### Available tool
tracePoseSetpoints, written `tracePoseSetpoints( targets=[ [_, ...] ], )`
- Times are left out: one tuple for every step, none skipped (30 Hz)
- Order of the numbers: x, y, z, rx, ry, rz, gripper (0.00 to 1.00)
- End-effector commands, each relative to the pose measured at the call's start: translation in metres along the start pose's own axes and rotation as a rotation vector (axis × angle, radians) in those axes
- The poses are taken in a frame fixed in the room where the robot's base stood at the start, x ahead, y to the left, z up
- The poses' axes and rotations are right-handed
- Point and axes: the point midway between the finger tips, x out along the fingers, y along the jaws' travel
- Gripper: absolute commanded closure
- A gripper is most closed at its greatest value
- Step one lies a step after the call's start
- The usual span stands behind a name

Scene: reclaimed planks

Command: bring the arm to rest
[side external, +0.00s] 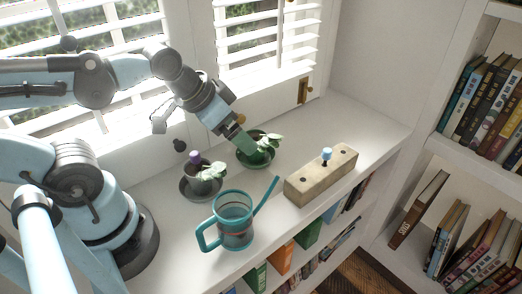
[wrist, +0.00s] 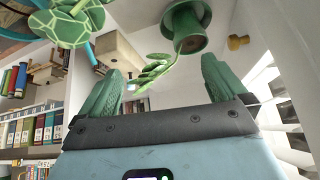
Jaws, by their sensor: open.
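My gripper (side external: 240,147) is in the side view at the far plant, its green fingers pointing down over the near-left side of that plant's pot. The wrist view shows my gripper (wrist: 160,66) with its two green fingers wide apart. A leafy stem (wrist: 152,72) shows in the gap between them, and I cannot tell whether it touches a finger. The jaws hold nothing that I can see. The far potted plant (side external: 262,140) stands on the white sill. Its green pot (wrist: 186,30) shows beyond the fingers in the wrist view.
A second potted plant (side external: 207,174) with a purple-topped piece (side external: 195,158) stands left. A teal watering can (side external: 234,226) stands near the front edge. A wooden block (side external: 320,176) holds a blue-topped peg (side external: 326,154). Window shutters (side external: 266,40) are close behind. The sill's right end (side external: 375,130) is clear.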

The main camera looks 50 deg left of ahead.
Motion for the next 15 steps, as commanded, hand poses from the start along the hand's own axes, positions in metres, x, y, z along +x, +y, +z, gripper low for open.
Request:
tracePoseSetpoints(
  targets=[
    [0.0002,-0.0069,-0.0045,-0.053,0.019,-0.023,0.01],
    [0.0002,-0.0098,-0.0066,-0.078,0.029,-0.034,0.01],
    [0.0002,-0.0126,-0.0087,-0.103,0.039,-0.043,0.01],
    [0.0002,-0.0139,-0.0096,-0.117,0.044,-0.048,0.01],
    [0.0002,-0.0149,-0.0103,-0.126,0.047,-0.051,0.01],
    [0.0001,-0.0156,-0.0108,-0.133,0.05,-0.053,0.01],
    [0.0001,-0.0158,-0.0109,-0.136,0.051,-0.054,0.01],
    [0.0001,-0.0157,-0.0109,-0.136,0.051,-0.054,0.01],
    [0.0001,-0.0156,-0.0109,-0.136,0.051,-0.054,0.01],
    [0.0001,-0.0155,-0.0108,-0.135,0.051,-0.053,0.01],
    [0.0001,-0.0155,-0.0107,-0.135,0.05,-0.053,0.01],
    [0.0001,-0.0154,-0.0107,-0.134,0.05,-0.053,0.01],
    [0.0002,-0.0153,-0.0107,-0.134,0.05,-0.053,0.01],
    [0.0002,-0.0153,-0.0106,-0.134,0.05,-0.053,0.01],
    [0.0001,-0.0152,-0.0106,-0.133,0.049,-0.052,0.01]
  ],
)
